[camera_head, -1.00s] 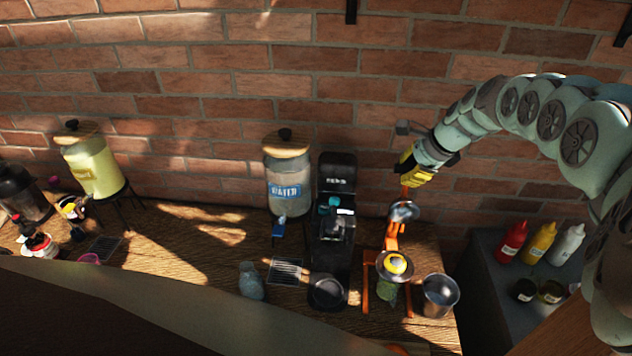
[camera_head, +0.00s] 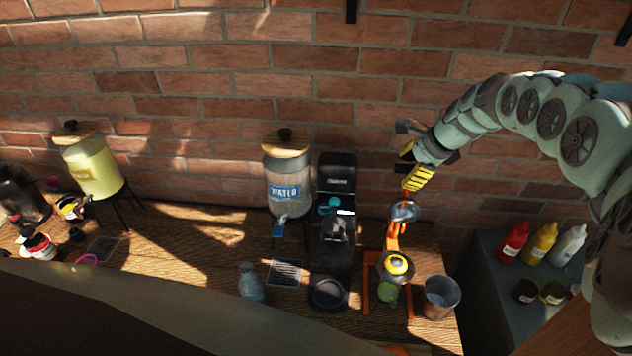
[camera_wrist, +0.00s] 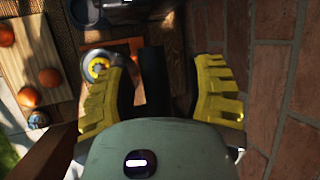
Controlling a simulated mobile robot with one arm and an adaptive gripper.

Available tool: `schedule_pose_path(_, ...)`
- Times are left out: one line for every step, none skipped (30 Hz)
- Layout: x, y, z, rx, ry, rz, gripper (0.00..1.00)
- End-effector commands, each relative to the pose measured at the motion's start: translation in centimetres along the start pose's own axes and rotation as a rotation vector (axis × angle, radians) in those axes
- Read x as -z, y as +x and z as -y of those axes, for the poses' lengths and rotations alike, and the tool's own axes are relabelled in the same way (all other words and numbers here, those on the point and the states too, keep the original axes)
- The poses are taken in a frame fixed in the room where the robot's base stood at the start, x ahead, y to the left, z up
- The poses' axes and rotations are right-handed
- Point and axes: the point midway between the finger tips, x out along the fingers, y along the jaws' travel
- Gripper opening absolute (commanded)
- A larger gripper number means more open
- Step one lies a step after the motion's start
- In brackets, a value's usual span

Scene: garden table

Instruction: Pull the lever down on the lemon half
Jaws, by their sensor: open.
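The orange juicer press (camera_head: 394,240) stands near the right end of the wooden table, its lever pointing up. The yellow lemon half (camera_head: 397,265) sits in the press's round holder and also shows in the wrist view (camera_wrist: 99,68). A metal cup-shaped presser (camera_head: 404,212) is above and behind it, apart from the lemon. My gripper (camera_head: 411,166) is open at the lever's upper end, in front of the brick wall. In the wrist view, a dark upright bar lies between my yellow fingers (camera_wrist: 163,75); I cannot tell whether it is the lever's handle. No grip shows.
A metal cup (camera_head: 439,297) stands right of the press, and a black coffee machine (camera_head: 336,240) stands left. A water dispenser (camera_head: 288,185) is further left. Sauce bottles (camera_head: 541,242) stand on a lower grey surface at right. The brick wall is close behind my gripper.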

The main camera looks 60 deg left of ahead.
Motion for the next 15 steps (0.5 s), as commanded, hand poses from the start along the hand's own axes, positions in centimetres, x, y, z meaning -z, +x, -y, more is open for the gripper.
schedule_pose_path(0.0,0.0,0.0,-0.001,0.0,0.0,0.54)
schedule_pose_path(0.0,0.0,0.0,-0.001,0.0,0.0,0.54)
schedule_pose_path(0.0,0.0,0.0,-0.002,0.0,0.0,0.54)
schedule_pose_path(0.0,0.0,0.0,-0.002,0.0,0.0,0.54)
schedule_pose_path(0.0,-0.1,0.0,-0.002,0.0,0.001,0.54)
schedule_pose_path(0.0,-0.2,0.0,-0.001,0.0,0.001,0.54)
schedule_pose_path(0.0,-0.4,0.0,-0.001,0.0,0.001,0.54)
schedule_pose_path(-0.1,-0.6,0.1,0.0,-0.001,0.002,0.54)
schedule_pose_path(0.0,-0.9,0.1,0.001,-0.002,0.001,0.54)
schedule_pose_path(0.0,-1.2,0.2,0.003,-0.001,0.001,0.54)
schedule_pose_path(0.0,-1.6,0.3,0.005,-0.002,0.001,0.54)
schedule_pose_path(0.1,-2.1,0.3,0.005,-0.003,-0.001,0.54)
schedule_pose_path(0.1,-2.4,0.2,0.004,-0.002,-0.001,0.54)
schedule_pose_path(0.2,-2.8,0.1,0.002,0.0,-0.003,0.54)
schedule_pose_path(0.3,-3.2,0.0,-0.001,0.001,-0.005,0.54)
